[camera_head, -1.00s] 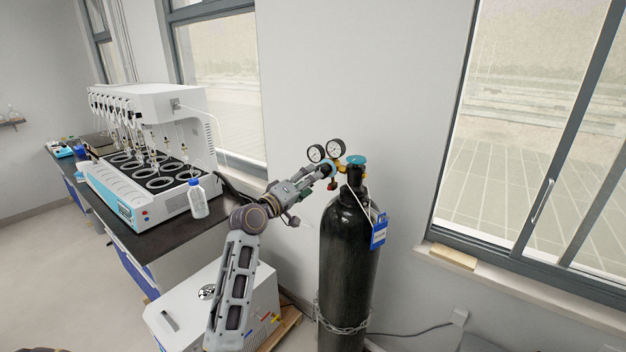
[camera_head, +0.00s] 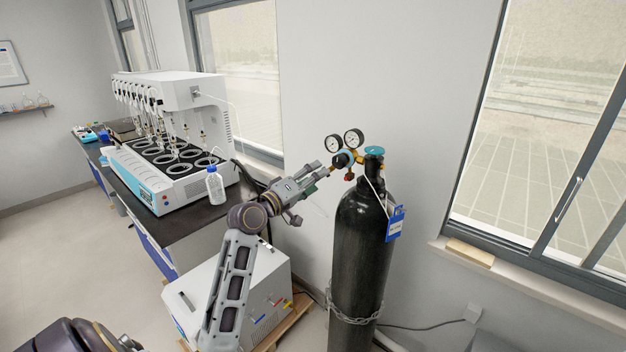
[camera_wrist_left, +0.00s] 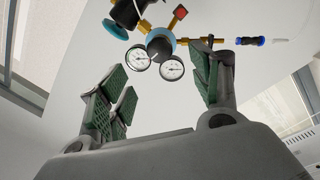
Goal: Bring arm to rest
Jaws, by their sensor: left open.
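My left gripper (camera_head: 318,174) is open and empty, just left of the pressure regulator (camera_head: 345,159) on the black gas cylinder (camera_head: 361,255). In the left wrist view its two green-padded fingers (camera_wrist_left: 160,95) stand wide apart. The regulator (camera_wrist_left: 160,42) and its two round gauges (camera_wrist_left: 155,64) lie beyond the fingertips, with a visible space between. A teal handwheel (camera_head: 374,151) tops the cylinder and a blue tag (camera_head: 395,224) hangs from it. My left forearm rises from the bottom of the head view. My right gripper is not in view.
A white distiller (camera_head: 170,130) and a blue-capped bottle (camera_head: 215,186) stand on the dark bench (camera_head: 185,222) at left. A white floor unit (camera_head: 262,285) sits behind my forearm. A chain (camera_head: 352,316) circles the cylinder. The wall and window are close behind.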

